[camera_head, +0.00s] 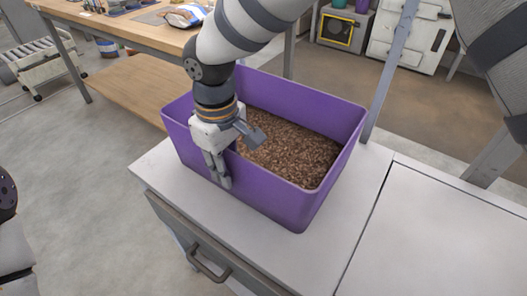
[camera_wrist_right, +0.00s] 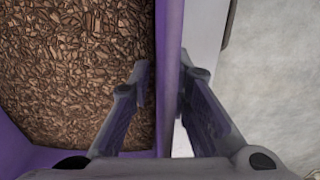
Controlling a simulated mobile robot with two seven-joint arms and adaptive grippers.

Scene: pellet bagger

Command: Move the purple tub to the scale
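The purple tub (camera_head: 275,192) sits upright on a white cabinet top and holds brown pellets (camera_head: 290,148). My right gripper (camera_head: 237,158) reaches down over the tub's near-left wall, with one finger outside and the other inside above the pellets. In the right wrist view, the fingers (camera_wrist_right: 167,80) stand apart on either side of the purple wall (camera_wrist_right: 168,40). A narrow gap shows beside the inner finger; contact at the outer finger is unclear. The gripper looks open. My left gripper is out of view. I cannot make out a scale.
The white cabinet (camera_head: 155,170) has a handle (camera_head: 208,262) on its front. Another white top (camera_head: 450,225) adjoins on the right and is clear. A grey post (camera_head: 385,75) rises behind the tub. A wooden bench (camera_head: 130,35) stands at the back left.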

